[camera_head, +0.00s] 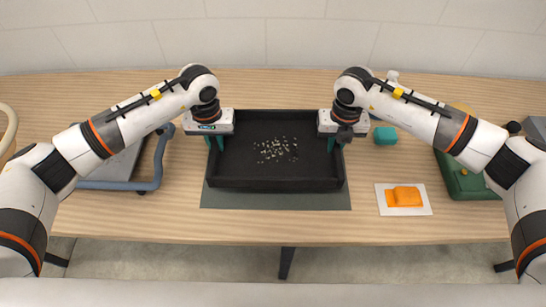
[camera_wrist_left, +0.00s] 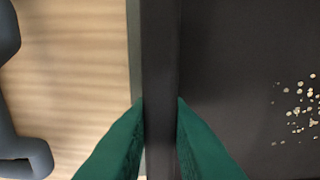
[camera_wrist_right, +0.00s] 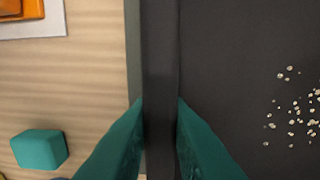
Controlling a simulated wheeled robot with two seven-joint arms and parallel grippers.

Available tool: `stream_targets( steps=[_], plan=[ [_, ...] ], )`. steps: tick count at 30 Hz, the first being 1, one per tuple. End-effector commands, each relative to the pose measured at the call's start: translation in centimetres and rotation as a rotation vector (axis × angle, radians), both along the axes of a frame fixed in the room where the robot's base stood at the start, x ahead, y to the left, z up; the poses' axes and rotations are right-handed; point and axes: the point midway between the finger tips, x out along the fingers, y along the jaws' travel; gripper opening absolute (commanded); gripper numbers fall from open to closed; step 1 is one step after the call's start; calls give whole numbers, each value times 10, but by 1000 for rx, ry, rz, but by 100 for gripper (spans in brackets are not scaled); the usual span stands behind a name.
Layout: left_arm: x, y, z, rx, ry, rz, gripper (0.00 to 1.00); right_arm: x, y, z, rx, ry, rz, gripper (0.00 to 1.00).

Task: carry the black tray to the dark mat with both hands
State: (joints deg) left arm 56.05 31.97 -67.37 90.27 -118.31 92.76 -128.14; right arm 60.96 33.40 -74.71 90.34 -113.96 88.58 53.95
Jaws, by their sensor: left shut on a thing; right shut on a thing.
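The black tray (camera_head: 240,172) is at the middle of the table, over the dark mat (camera_head: 275,199). The mat shows as a strip along the tray's front and thin strips at its sides. Small pale bits (camera_head: 275,150) lie inside the tray. My left gripper (camera_head: 215,142) is shut on the tray's left wall, which stands between its green fingers in the left wrist view (camera_wrist_left: 160,130). My right gripper (camera_head: 337,142) is shut on the right wall, also seen in the right wrist view (camera_wrist_right: 160,130). I cannot tell whether the tray touches the mat.
A blue-grey tubular object (camera_head: 150,175) is left of the tray. On the right are a teal block (camera_head: 385,136), an orange item (camera_head: 404,196) on a white square and a green object (camera_head: 465,184). The table front is clear.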

Motion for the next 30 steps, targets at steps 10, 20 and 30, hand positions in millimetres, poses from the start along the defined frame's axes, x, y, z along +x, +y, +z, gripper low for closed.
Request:
stream_targets(
  steps=[10, 20, 30],
  plan=[
    [1, 1, 1, 2, -2, 2, 0, 1, -2, 1, -3, -2, -2, 0],
    [1, 1, -6, 2, -2, 2, 0, 1, -2, -6, -3, -2, -2, 0],
    [1, 1, -27, 2, -2, 2, 0, 1, -2, -27, -3, -2, -2, 0]
  ],
)
